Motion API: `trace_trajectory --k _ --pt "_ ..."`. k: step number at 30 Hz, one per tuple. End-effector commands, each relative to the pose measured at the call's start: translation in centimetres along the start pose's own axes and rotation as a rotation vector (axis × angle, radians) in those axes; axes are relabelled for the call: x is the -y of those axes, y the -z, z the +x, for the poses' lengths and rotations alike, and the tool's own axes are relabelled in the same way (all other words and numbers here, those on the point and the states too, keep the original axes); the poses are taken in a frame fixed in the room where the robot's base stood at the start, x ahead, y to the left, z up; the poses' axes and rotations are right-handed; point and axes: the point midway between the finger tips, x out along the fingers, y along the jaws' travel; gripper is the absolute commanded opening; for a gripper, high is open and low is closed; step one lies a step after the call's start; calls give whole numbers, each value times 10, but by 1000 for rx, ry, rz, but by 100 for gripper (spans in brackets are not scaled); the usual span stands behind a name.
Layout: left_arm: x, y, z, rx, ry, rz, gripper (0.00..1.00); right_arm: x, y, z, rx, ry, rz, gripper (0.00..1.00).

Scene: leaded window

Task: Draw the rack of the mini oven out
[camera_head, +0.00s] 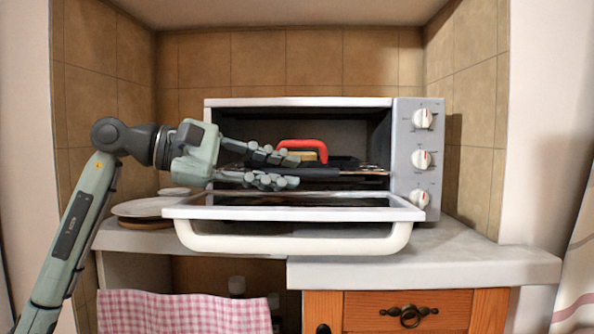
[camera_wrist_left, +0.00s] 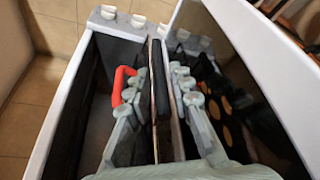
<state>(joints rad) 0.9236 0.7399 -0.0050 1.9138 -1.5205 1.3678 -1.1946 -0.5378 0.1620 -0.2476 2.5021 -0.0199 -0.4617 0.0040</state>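The mini oven (camera_head: 405,190) stands on the counter with its door (camera_head: 290,212) folded down flat toward me. Its rack (camera_head: 372,172) lies level inside the dark cavity, and a dark front edge shows near the opening. My left gripper (camera_head: 282,169) reaches in from the left at the oven mouth, one finger above the rack's front edge and one below. In the left wrist view the fingers (camera_wrist_left: 157,95) stand apart on either side of the rack's edge (camera_wrist_left: 160,122); I cannot tell whether they touch it. My right gripper is not in view.
A red-handled thing (camera_head: 304,146) sits in the oven behind the gripper. Plates (camera_head: 143,208) lie on the counter left of the oven. Three knobs (camera_head: 421,159) line the oven's right panel. Tiled walls close in the niche; the counter's right end (camera_head: 480,255) is clear.

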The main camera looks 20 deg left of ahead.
Motion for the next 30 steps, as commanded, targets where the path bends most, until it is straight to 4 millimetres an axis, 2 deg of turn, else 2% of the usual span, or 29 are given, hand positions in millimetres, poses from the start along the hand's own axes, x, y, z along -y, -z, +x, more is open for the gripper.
trace_trajectory --k 3,6,15,16,21,30 --pt "0 -1 16 3 0 -2 21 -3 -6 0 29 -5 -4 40" --pt "0 0 24 1 0 -1 21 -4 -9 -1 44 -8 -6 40" --pt "0 0 28 0 -1 -1 21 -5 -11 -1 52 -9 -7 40" --pt "0 0 28 0 -1 -1 20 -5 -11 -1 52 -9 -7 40" --pt "0 0 27 0 0 -1 0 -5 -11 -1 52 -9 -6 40" --pt "0 0 27 -1 0 -1 0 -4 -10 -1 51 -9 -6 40"
